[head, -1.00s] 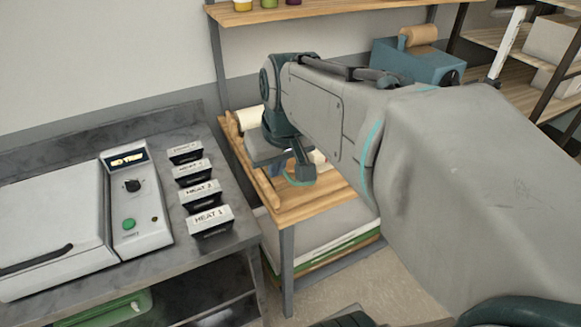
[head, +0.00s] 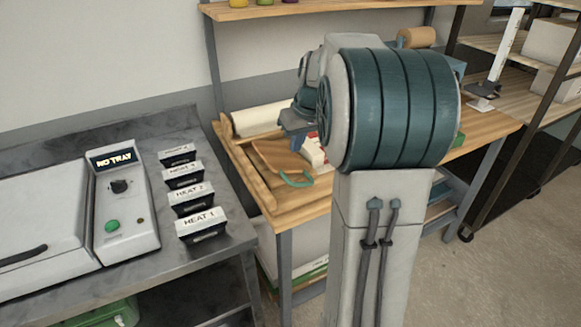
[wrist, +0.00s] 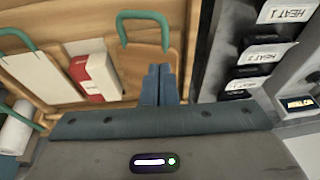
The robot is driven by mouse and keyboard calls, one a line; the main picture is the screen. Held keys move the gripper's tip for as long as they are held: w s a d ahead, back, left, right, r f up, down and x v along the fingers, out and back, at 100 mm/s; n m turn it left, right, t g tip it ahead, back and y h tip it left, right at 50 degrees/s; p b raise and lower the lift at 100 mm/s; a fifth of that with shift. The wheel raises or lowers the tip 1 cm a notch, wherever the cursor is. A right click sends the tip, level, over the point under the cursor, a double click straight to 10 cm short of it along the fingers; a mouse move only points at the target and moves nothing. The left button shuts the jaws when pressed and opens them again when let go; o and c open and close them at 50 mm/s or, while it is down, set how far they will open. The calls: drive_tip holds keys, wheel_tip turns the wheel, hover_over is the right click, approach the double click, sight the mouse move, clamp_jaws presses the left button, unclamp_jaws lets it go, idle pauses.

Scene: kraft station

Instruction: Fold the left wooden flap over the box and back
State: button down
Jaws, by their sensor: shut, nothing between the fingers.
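The left wooden flap (head: 283,158) is a brown panel with a teal loop handle (head: 297,181), on the left part of the wooden bench. It also shows in the wrist view (wrist: 137,62), its handle (wrist: 145,22) at the top. The red and white box (head: 314,152) is just right of the flap and shows more fully in the wrist view (wrist: 95,74). My gripper (wrist: 159,72) is shut and empty, its fingers over the flap's area, beside the box. I cannot tell whether they touch the flap. In the head view my arm hides part of the box.
A second teal handle (wrist: 16,38) is beyond the box over a white sheet (wrist: 45,75). A white roll (head: 262,118) lies behind the flap. Labelled HEAT blocks (head: 200,224) and a machine reading NO TRAY (head: 120,200) stand on the grey counter to the left.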

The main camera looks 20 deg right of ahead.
drive_tip(key=s+p+x, duration=0.1)
drive_tip(key=x, duration=0.7)
drive_tip(key=shift+a+f, duration=0.25)
drive_tip(key=shift+f, duration=0.25)
drive_tip(key=shift+w, duration=0.1)
